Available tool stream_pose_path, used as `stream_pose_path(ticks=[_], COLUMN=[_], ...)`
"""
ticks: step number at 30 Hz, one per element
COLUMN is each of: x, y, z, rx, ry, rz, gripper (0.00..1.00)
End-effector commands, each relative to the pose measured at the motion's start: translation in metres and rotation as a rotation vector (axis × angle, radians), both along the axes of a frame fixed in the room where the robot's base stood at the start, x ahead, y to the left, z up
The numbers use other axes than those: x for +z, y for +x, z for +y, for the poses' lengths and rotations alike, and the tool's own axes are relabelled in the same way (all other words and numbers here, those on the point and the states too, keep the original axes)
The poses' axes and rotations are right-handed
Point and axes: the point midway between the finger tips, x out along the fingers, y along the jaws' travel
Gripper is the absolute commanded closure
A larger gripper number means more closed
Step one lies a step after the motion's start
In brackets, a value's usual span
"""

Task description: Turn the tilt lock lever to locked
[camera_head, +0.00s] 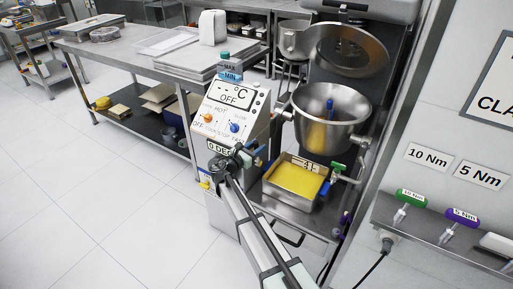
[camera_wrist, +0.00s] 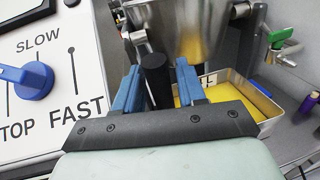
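A lever with a black cylindrical grip (camera_wrist: 157,80) on a metal arm stands beside the control panel in the wrist view; it looks like the tilt lock lever, but I see no lock label on it. My gripper (camera_wrist: 157,88) has its two blue fingers on either side of this grip. The fingers are apart, with a narrow gap showing on the right; contact on the left is unclear. In the head view my gripper (camera_head: 240,160) is at the lower right of the control panel and hides most of the lever there.
The control panel (camera_head: 238,105) carries a blue knob (camera_head: 235,127) and an orange knob (camera_head: 209,117). A steel bowl (camera_head: 331,115) stands right of it, above a tray of yellow liquid (camera_head: 293,180). A green-handled tap (camera_wrist: 281,40) is at the right. Torque tools lie on a shelf (camera_head: 430,228).

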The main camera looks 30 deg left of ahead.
Motion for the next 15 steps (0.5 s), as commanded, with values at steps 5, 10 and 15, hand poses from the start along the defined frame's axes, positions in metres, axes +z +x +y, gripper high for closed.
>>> stream_pose_path(ticks=[5,10,15], x=[0.0,-0.0001,-0.0001], y=[-0.0002,-0.0003,-0.0003], z=[0.0,0.0001,0.0001], rx=[0.0,0.0,0.0], ry=[0.0,0.0,0.0], rz=[0.0,0.0,0.0], gripper=[0.78,0.94,1.0])
